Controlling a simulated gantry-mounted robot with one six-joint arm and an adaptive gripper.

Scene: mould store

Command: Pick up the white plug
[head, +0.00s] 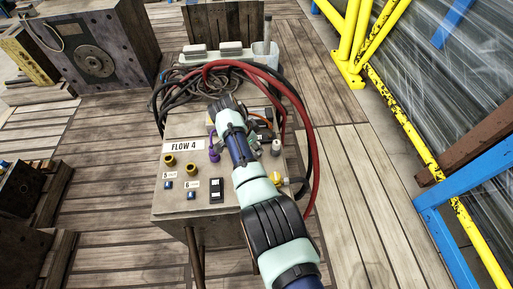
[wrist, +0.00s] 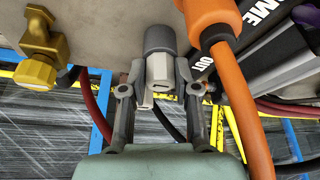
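The white plug (wrist: 160,72) is a pale faceted body with a dark grey collar at its upper end, against the panel in the wrist view. In the head view, a pale grey piece beside my wrist looks like the same plug (head: 276,147). My gripper (wrist: 160,78) has one finger on either side of the plug, both leaning inward, with their pads against its sides. In the head view my wrist hides most of the gripper.
Close by in the wrist view are a thick orange plug and cable (wrist: 232,70) on the right and a brass valve (wrist: 38,62) on the left. The FLOW 4 panel (head: 180,195) carries knobs and switches. Red and black hoses (head: 300,110) loop around its back and right side.

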